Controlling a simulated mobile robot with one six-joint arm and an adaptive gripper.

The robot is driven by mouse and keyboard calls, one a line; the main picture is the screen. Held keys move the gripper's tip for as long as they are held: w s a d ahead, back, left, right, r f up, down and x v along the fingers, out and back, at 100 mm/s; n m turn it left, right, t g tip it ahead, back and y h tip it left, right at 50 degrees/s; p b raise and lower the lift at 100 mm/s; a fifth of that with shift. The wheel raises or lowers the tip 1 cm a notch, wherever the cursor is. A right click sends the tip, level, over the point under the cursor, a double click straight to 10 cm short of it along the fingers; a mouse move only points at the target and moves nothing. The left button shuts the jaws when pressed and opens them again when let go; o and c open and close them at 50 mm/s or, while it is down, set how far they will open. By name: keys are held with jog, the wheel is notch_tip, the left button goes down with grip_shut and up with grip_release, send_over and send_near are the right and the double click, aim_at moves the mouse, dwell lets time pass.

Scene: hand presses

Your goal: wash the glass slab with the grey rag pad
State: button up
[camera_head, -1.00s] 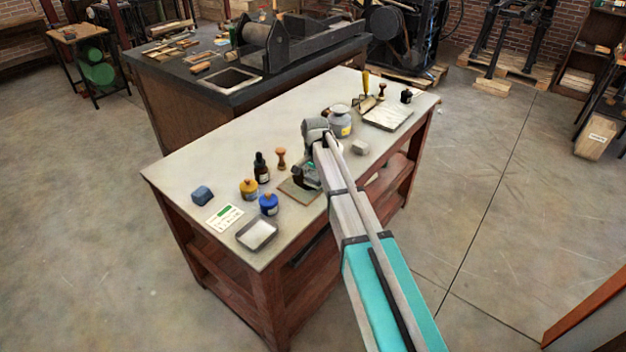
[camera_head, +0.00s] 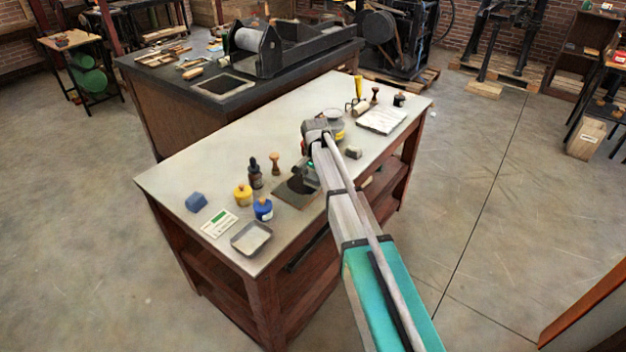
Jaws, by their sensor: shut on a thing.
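The glass slab (camera_head: 285,196) is a thin dark plate lying flat near the front edge of the pale-topped table, with a darker patch on its surface. My gripper (camera_head: 309,178) is low at the right end of the slab, partly hidden by my arm. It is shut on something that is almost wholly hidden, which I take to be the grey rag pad. I cannot tell whether it touches the slab. A small grey block (camera_head: 353,153) lies on the table right of my arm.
Left of the slab are a blue jar (camera_head: 263,210), a yellow jar (camera_head: 242,196), a dark dropper bottle (camera_head: 255,174), a wooden stamp (camera_head: 275,164), a metal tray (camera_head: 250,238) and a blue block (camera_head: 196,202). A white slab (camera_head: 382,121) and tools stand at the back right.

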aim_at(302, 189)
jog(key=shift+w+d, duration=0.8)
jog(key=shift+w, duration=0.15)
jog(key=shift+w+a, duration=0.6)
jog(key=shift+a, duration=0.2)
jog(key=shift+s+a, duration=0.1)
jog(key=shift+s+a, duration=1)
jog(key=shift+s, duration=0.2)
jog(key=shift+s+a+f, duration=0.1)
jog(key=shift+s+a, duration=0.95)
jog(key=shift+s, duration=0.25)
jog(key=shift+s, duration=0.1)
